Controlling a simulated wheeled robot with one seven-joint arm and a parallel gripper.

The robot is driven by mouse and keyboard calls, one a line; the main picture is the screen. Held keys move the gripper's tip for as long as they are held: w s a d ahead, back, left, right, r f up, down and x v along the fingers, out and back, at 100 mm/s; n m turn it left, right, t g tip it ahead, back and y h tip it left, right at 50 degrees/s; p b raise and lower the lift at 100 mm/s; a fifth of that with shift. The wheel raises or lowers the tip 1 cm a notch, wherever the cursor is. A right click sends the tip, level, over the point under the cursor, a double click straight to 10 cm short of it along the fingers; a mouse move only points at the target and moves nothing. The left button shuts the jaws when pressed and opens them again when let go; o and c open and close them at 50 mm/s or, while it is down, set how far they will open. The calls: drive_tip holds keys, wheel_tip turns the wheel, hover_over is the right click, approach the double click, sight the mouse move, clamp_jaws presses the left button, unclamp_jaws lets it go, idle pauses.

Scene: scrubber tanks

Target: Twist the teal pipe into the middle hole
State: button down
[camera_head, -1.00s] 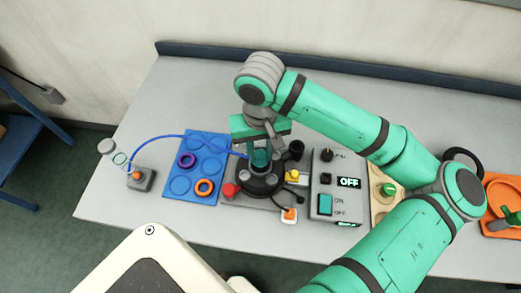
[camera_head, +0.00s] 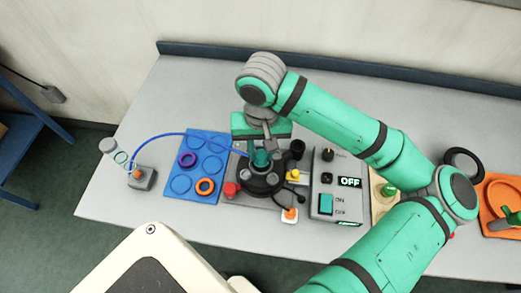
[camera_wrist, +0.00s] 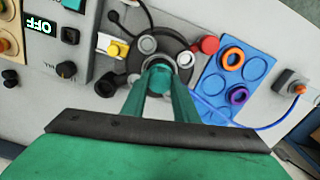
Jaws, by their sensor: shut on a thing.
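The teal pipe (camera_wrist: 161,73) stands at the middle of the dark round base (camera_wrist: 130,50), which has several grey-ringed holes around it. In the wrist view my gripper (camera_wrist: 160,80) is shut on the pipe's upper end from above. In the head view my gripper (camera_head: 260,150) is over the same base (camera_head: 258,184), with the teal pipe (camera_head: 260,158) between its fingers. The pipe's lower end and the middle hole under it are mostly hidden, so I cannot tell how deep it sits.
A blue tray (camera_head: 207,144) with purple (camera_head: 187,160) and orange (camera_head: 204,187) rings lies left of the base. A grey control box (camera_head: 325,190) reading OFF stands close on the right. A blue hose (camera_head: 170,136) arches to the base. Red (camera_head: 231,189) and yellow (camera_head: 293,175) knobs sit beside it.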

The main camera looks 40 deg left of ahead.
drive_tip(key=shift+f, duration=0.15)
drive_tip(key=shift+c, duration=2.2)
unclamp_jaws()
drive_tip(key=shift+r, duration=3.5)
